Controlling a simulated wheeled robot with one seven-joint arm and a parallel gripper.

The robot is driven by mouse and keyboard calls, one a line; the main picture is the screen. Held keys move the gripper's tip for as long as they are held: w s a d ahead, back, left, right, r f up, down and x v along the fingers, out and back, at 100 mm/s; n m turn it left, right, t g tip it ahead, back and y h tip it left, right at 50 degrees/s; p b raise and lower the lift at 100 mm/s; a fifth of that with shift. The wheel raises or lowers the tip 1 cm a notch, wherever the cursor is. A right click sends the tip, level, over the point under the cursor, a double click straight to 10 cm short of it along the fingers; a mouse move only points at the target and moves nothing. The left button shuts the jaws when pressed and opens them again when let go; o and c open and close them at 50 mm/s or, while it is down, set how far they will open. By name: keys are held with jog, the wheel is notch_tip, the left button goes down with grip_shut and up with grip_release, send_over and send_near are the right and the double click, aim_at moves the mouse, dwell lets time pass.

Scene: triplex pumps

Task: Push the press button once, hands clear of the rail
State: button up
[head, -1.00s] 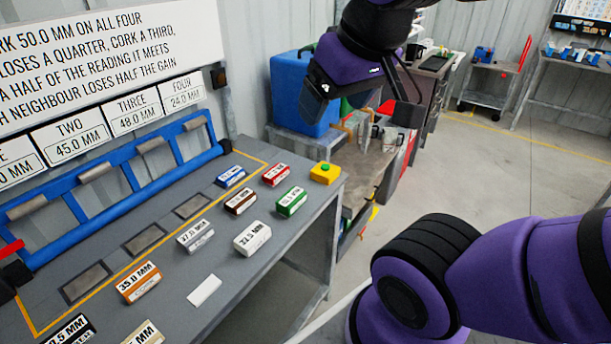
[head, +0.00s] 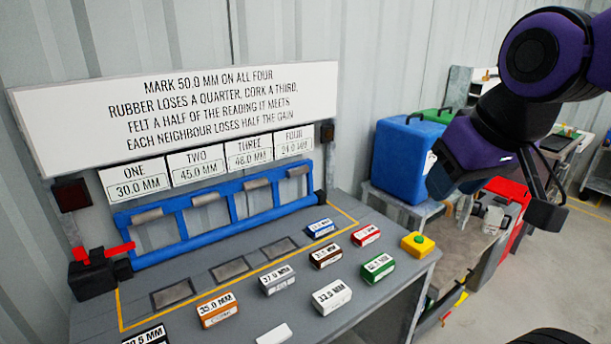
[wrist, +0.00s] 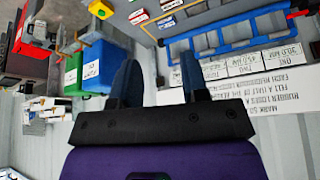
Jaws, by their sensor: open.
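The press button (head: 417,239) is a green cap on a small yellow box at the right end of the grey bench. It also shows at the top of the wrist view (wrist: 101,8). My gripper (wrist: 159,75) is open and empty, its two dark fingers apart. In the head view my gripper (head: 442,180) hangs up and right of the button, apart from it. The blue rail (head: 225,207) runs along the bench's back, with several grey rollers; my gripper is clear of it.
Labelled blocks, such as the green one (head: 378,267) and white one (head: 331,296), stand on the bench. A blue block (head: 320,228) sits at the right end of the row of dark pads. A red lever (head: 105,252) is at left. A blue bin (head: 405,158) stands behind my gripper.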

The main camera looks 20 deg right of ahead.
grip_shut()
dwell(1.4)
